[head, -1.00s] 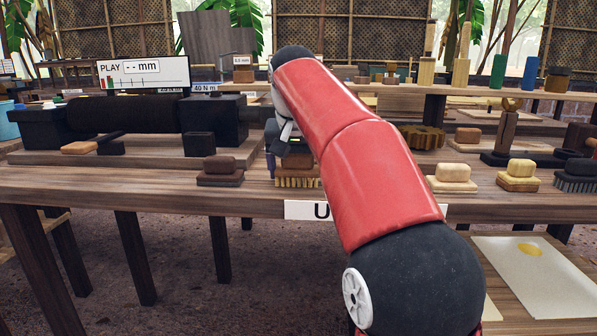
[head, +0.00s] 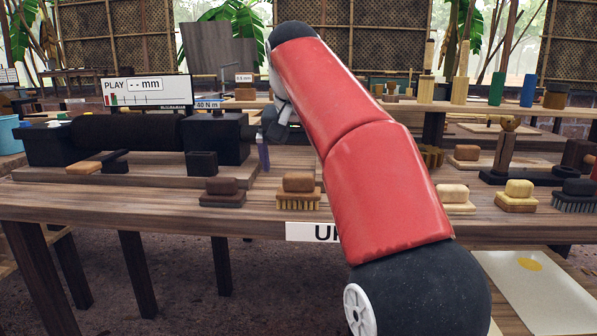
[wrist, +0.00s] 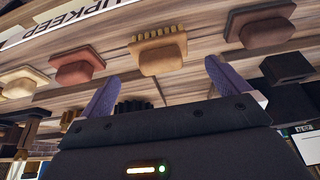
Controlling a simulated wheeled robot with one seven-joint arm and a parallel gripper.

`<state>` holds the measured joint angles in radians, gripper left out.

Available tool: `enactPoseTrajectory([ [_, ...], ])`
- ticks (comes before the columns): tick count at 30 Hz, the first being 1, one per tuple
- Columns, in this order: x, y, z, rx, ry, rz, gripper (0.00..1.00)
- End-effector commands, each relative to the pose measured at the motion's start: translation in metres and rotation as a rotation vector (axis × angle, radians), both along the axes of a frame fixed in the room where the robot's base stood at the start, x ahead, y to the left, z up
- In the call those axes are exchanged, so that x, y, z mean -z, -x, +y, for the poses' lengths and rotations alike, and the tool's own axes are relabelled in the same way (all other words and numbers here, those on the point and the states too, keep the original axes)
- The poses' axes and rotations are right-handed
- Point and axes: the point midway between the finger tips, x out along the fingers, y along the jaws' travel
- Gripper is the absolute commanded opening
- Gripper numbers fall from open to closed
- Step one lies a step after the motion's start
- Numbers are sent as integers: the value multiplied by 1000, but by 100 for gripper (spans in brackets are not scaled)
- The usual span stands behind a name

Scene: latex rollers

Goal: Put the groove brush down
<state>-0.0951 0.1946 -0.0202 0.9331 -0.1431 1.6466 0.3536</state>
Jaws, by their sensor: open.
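The groove brush, a brown block with a rounded grip and yellow bristles (head: 298,190), stands bristles down near the bench's front edge, just above the UPKEEP label. In the wrist view the brush (wrist: 162,52) lies in front of the gap between my fingers, clear of both. My gripper (wrist: 161,72) is open and empty, its two purple fingers spread apart. In the head view one purple finger (head: 263,156) shows above and behind the brush. The rest of my gripper is mostly hidden by my red arm.
A pale brush (head: 457,198), a yellowish one (head: 518,195) and a black-bristled one (head: 575,195) stand to the right. A black roller machine (head: 130,133) is behind at left. Bare bench lies between the brushes.

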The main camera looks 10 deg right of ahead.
Motion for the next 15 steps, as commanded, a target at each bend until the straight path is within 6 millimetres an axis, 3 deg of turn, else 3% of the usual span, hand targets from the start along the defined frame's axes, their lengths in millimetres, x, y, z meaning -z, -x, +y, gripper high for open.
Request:
enactPoseTrajectory([
  [1, -14, 3, 2, -1, 0, -2, 100],
  [6, -33, 12, 4, -1, 1, -1, 100],
  [15, -39, 15, 5, -1, 0, 0, 100],
])
